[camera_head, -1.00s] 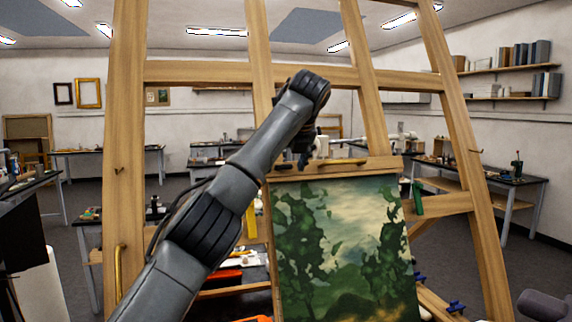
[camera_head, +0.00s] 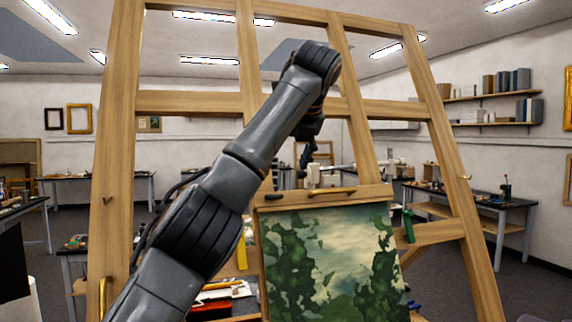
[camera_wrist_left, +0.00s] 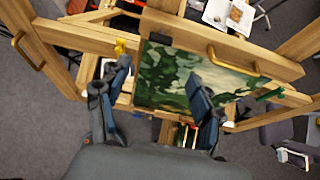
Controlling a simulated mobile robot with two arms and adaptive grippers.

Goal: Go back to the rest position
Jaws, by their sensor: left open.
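My left arm crosses the head view from the lower left, in front of the easel. My left gripper (camera_head: 305,158) hangs from the wrist near the top of the painting and is partly hidden by the wrist. In the left wrist view its two fingers (camera_wrist_left: 160,88) are spread apart, with nothing between them but the view of the painting (camera_wrist_left: 165,78) and easel beyond. I cannot tell how far the fingertips are from the canvas. My right gripper is in neither view.
The tall wooden easel (camera_head: 117,150) holds the landscape painting (camera_head: 325,260) below a wooden clamp bar. A green clip (camera_head: 408,226) is at its right. Work tables (camera_head: 470,197) stand along the walls, and wall shelves (camera_head: 495,95) hang at the right. Grey floor shows between them.

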